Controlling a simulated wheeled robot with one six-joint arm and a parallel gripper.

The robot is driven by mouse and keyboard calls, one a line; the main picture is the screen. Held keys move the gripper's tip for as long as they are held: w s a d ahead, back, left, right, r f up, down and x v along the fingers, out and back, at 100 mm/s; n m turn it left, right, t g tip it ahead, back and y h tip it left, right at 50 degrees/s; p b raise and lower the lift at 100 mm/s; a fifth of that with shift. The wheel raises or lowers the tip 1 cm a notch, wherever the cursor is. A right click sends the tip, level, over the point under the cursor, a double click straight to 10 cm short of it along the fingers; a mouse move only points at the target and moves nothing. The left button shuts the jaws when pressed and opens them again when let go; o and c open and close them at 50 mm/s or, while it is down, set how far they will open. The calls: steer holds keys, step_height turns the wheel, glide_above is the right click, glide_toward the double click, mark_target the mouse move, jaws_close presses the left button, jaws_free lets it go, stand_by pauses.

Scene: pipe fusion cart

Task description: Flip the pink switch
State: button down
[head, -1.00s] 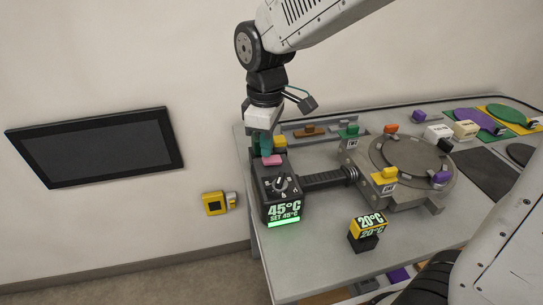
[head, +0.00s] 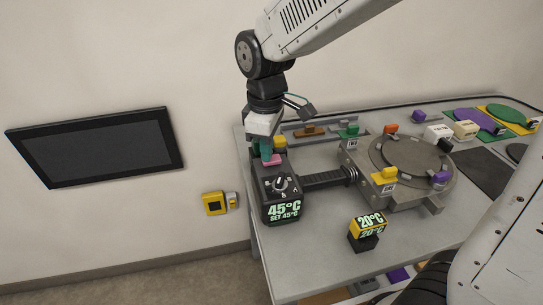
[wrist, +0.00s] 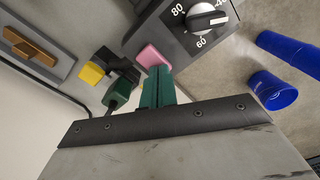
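The pink switch (head: 272,161) sits on top of the black heater control box (head: 283,190) at the left end of the cart. The box reads 45°C and SET 45°C, with no lit green bar under the text. My gripper (head: 266,157) points down at the switch with its green fingers together. In the wrist view the fingertips (wrist: 157,70) lie right against or just over the pink switch (wrist: 151,56); I cannot tell whether they touch. The fingers hide part of the switch, and its tilt is unclear.
A dial (wrist: 207,17) is on the box beside the switch. A yellow block (head: 280,141) stands behind it. A round fixture (head: 410,165) with coloured clamps is to the right. A 20°C display (head: 368,226) stands in front. The cart's front surface is mostly clear.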

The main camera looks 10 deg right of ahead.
steer(key=shift+r, duration=3.45)
steer(key=shift+s+d+f+m, duration=0.1)
steer(key=shift+s+m, duration=0.05)
steer(key=shift+m, duration=0.25)
steer(key=s+d+m+t, duration=0.1)
steer(key=s+d+m, duration=1)
steer(key=s+d, duration=0.4)
steer(key=s, duration=0.4)
steer(key=shift+s+d+r, duration=0.15)
steer(key=shift+s+r, duration=0.1)
steer(key=shift+r, duration=0.15)
